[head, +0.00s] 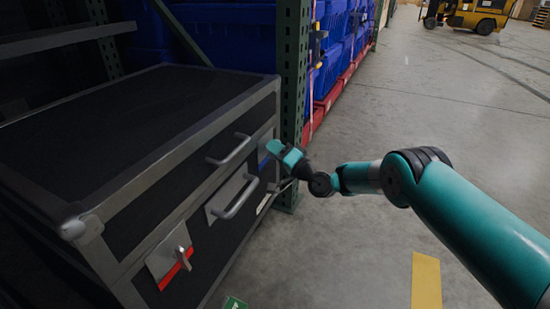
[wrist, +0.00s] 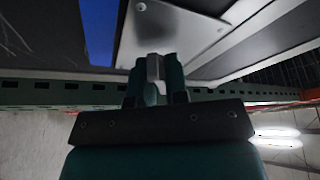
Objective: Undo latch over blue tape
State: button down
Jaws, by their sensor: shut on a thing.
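A large black case (head: 150,130) with grey metal edges stands at the left in the head view. Blue tape (head: 263,158) shows on its front face near the far right corner, and it also shows in the wrist view (wrist: 97,32). Beside the tape in the wrist view is a grey metal latch plate (wrist: 172,32). My gripper (head: 276,149) is at this far end of the front face. In the wrist view my gripper (wrist: 156,72) is shut on the pale grey latch lever (wrist: 153,66). The fingers hide part of the lever; the head view hides it.
Another latch (head: 182,257) over red tape (head: 169,276) is at the near end of the front. Metal handles (head: 229,150) stick out between them. A green rack post (head: 292,90) stands close behind my gripper. The floor at right is open; a yellow forklift (head: 468,14) is far off.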

jog(key=n+y+b, duration=0.1)
jog(key=n+b, duration=0.1)
jog(key=n+y+b, duration=0.1)
jog(key=n+b, duration=0.1)
jog(key=shift+f+n+g, duration=0.4)
jog(key=n+y+b, duration=0.1)
jog(key=n+b, duration=0.1)
jog(key=n+g+b, duration=0.1)
jog(key=n+b, duration=0.1)
jog(key=b, duration=0.1)
jog(key=shift+n+g+y, duration=0.3)
jog(key=shift+n+y, duration=0.1)
jog(key=n+g+b, duration=0.1)
jog(key=n+b, duration=0.1)
jog(key=n+g+y+b, duration=0.1)
jog(key=n+b, duration=0.2)
jog(key=shift+r, duration=0.1)
jog(key=shift+r+n+g+y+b, duration=0.15)
jog(key=shift+n+g+y+b, duration=0.2)
jog(key=shift+b, duration=0.35)
jog(key=shift+r+n, duration=0.1)
jog(key=shift+n, duration=0.25)
jog(key=c, duration=1.2)
grip_release()
jog(key=shift+c, duration=0.2)
